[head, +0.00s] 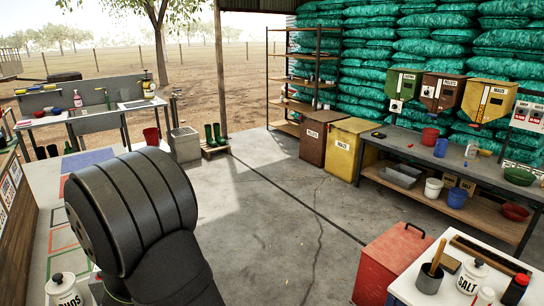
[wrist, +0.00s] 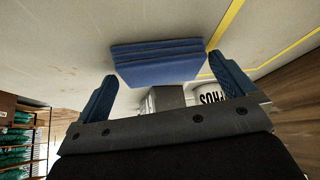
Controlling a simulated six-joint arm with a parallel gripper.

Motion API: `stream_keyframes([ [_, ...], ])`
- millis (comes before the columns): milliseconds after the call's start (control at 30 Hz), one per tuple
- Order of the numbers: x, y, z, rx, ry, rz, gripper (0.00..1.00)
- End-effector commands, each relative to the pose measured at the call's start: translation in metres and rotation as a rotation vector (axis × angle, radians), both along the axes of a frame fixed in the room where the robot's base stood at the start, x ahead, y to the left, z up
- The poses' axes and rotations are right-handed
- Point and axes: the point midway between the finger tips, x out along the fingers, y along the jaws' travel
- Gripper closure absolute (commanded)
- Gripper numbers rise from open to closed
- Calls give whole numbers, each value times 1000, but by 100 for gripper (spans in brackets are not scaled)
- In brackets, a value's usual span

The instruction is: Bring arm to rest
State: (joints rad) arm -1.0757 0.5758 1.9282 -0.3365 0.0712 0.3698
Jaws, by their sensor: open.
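My gripper (wrist: 168,72) shows in the wrist view with its two blue fingers spread wide apart. A ridged blue block (wrist: 158,62) shows between the fingertips, and a grey block (wrist: 166,98) is below it in the picture. I cannot tell whether these are parts of my gripper or separate things. No clear contact between the fingers and the blue block shows. In the head view my dark arm (head: 130,212) fills the lower left, and my gripper is hidden.
A white lettered jar (head: 64,290) stands at lower left; a similar jar (wrist: 210,93) shows behind my gripper. A red bin (head: 392,262) and a white table (head: 412,288) stand at lower right. A long workbench (head: 455,170) lines the right. The middle floor is clear.

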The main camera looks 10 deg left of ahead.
Motion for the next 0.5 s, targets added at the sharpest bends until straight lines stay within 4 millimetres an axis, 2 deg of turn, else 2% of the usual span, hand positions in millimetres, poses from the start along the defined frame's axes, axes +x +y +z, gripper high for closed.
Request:
stream_keyframes([
  [267, 0, 0, 2, 0, 0, -1, 0],
  [500, -6, -9, 22, 3, -1, -1, 0],
])
